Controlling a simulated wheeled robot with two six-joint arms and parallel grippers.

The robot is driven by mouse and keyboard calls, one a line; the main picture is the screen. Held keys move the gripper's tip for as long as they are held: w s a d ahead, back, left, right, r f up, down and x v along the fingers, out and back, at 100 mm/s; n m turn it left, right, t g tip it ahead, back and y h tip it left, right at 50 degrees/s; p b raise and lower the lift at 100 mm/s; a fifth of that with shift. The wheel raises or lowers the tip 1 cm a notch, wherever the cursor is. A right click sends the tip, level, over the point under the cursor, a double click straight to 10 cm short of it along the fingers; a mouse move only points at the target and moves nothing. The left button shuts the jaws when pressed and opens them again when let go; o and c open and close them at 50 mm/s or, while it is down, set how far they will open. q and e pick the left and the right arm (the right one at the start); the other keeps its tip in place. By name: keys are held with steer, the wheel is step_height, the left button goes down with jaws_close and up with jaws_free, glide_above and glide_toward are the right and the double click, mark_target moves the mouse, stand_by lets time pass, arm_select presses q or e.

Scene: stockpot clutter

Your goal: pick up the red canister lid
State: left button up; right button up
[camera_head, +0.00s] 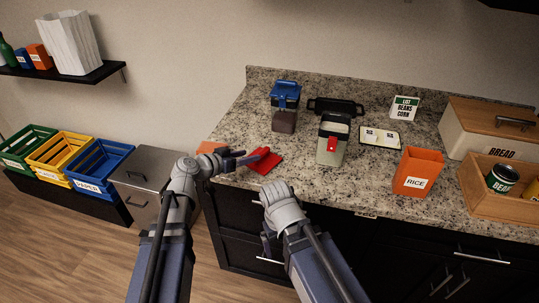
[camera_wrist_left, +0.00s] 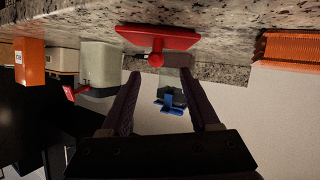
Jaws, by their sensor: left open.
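The red canister lid (camera_head: 265,161) lies on the granite counter near its front left edge. In the left wrist view, which is upside down, the lid (camera_wrist_left: 158,37) shows as a flat red plate with a round knob. My left gripper (camera_head: 243,158) is open beside the lid and partly covers it in the head view. In the left wrist view the knob lies just beyond the open fingertips (camera_wrist_left: 160,74), roughly between them; I cannot tell whether they touch. My right arm is in front of the counter; its gripper's fingers are not clear.
A pale canister with a red latch (camera_head: 331,151), a brown canister with blue top (camera_head: 284,121) and a black tray (camera_head: 345,106) stand right of the lid. An orange RICE box (camera_head: 418,173) is farther right. An orange object (camera_head: 211,147) sits behind my left wrist.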

mark_target(263, 153)
arm_select(q)
steer(key=shift+w+d+f+b, duration=0.25)
steer(key=shift+w+d+b, duration=0.05)
steer(key=shift+x, duration=0.85)
steer(key=b+x, duration=0.2)
steer(key=x, duration=0.3)
steer(key=shift+s+d, duration=0.1)
steer(key=shift+d, duration=0.05)
steer(key=shift+s, duration=0.1)
steer(key=shift+c, duration=0.4)
jaws_close()
